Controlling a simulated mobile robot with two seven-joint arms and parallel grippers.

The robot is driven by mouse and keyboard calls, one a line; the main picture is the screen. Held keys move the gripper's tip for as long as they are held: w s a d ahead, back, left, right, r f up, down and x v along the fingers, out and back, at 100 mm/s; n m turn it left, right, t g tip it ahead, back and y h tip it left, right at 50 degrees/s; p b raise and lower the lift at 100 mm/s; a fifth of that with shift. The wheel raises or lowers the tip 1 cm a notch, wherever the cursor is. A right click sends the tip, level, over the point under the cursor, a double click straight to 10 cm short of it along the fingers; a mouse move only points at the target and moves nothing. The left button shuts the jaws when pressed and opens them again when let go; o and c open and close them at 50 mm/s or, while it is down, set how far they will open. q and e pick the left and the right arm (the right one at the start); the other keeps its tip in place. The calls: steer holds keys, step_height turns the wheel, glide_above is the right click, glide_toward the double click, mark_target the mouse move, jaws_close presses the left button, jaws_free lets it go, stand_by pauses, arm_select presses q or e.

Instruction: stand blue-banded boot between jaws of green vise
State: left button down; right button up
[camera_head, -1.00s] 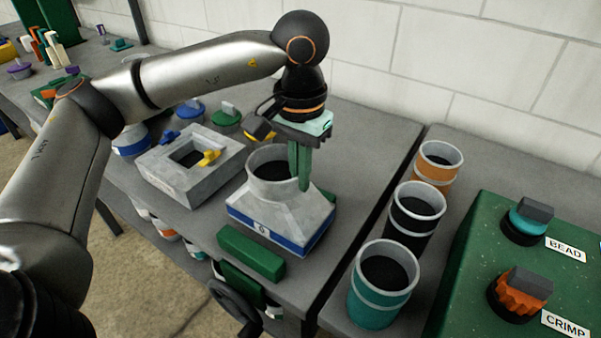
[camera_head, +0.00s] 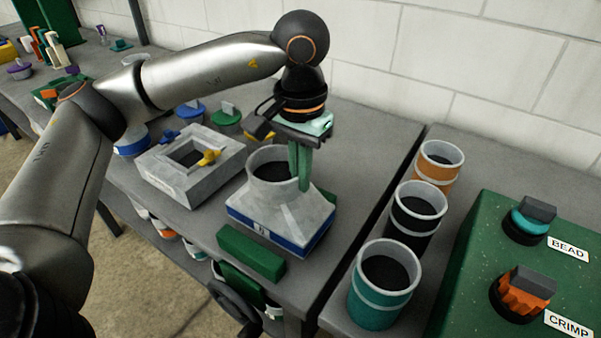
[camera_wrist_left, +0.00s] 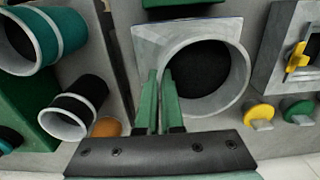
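The blue-banded boot (camera_head: 283,218), a grey sheet-metal piece with a round collar, stands upright between the green vise's front jaw (camera_head: 251,253) and its rear jaw (camera_head: 328,197), which is mostly hidden behind it. A narrow gap shows between front jaw and boot. My left gripper (camera_head: 300,175) points down at the collar's right rim, its two green fingers close together. In the left wrist view the fingers (camera_wrist_left: 160,85) straddle the rim of the boot (camera_wrist_left: 237,65), one inside the opening and one outside, shut on the wall. My right gripper is not in view.
A grey square block (camera_head: 165,178) with a yellow knob stands left of the boot. Blue, green and yellow lidded pieces sit behind. Orange (camera_head: 436,165), black (camera_head: 413,217) and teal (camera_head: 381,285) banded cups stand right, beside a green machine (camera_head: 490,265) with BEAD and CRIMP knobs.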

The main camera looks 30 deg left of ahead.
arm_select(q)
steer(key=shift+f+b, duration=0.9)
steer(key=shift+f, duration=0.2)
steer(key=c, duration=1)
jaws_free()
